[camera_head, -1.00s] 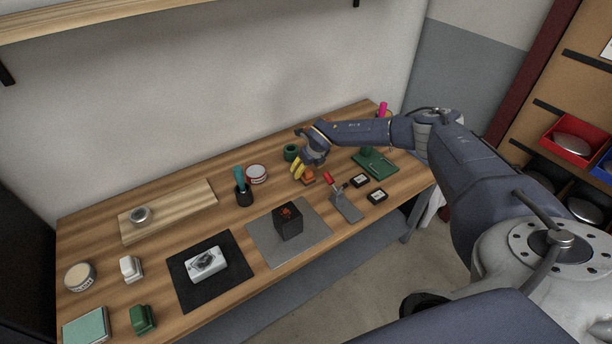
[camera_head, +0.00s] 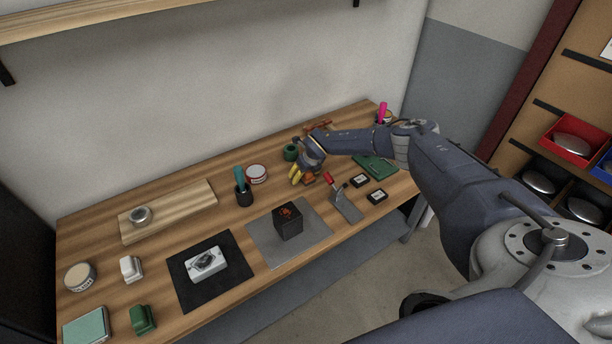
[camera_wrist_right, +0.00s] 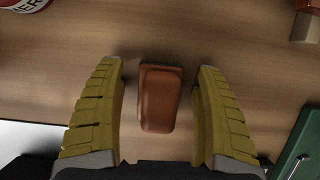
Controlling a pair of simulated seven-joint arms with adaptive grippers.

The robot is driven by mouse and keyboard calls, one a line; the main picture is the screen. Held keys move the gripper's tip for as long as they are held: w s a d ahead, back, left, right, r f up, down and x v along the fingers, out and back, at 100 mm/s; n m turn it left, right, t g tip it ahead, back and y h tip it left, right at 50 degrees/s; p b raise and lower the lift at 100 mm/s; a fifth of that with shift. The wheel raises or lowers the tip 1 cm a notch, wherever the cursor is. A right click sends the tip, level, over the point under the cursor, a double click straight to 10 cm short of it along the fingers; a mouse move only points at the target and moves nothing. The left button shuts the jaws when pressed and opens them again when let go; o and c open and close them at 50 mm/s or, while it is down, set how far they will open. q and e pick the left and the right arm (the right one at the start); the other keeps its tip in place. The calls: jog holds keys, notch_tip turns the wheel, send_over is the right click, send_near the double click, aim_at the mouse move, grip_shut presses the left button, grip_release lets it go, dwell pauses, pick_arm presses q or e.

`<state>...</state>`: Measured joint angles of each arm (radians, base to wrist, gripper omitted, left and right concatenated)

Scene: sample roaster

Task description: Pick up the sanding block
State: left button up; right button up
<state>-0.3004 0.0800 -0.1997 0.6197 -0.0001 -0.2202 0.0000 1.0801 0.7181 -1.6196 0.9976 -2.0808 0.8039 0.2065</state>
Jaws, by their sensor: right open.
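The sanding block looks to be the orange-brown block (camera_head: 309,180) with a rounded top, on the bench near its right end. In the right wrist view the block (camera_wrist_right: 160,97) lies between the two yellow fingers, with a gap on each side. My right gripper (camera_head: 297,176) is open above and around it, pointing down, and holds nothing; its fingers also show in the wrist view (camera_wrist_right: 161,80). In the head view the gripper partly hides the block. My left gripper is not in view.
A green ring-shaped item (camera_head: 290,152) and a red-white tin (camera_head: 257,173) stand to the left.

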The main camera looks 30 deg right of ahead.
jog(key=c, duration=1.3)
jog(key=shift+r, duration=0.1)
jog(key=shift+c, duration=0.2)
notch_tip(320, 180, up, 20)
jog(key=shift+f, duration=0.1)
jog(key=o, duration=0.5)
jog(key=c, duration=0.4)
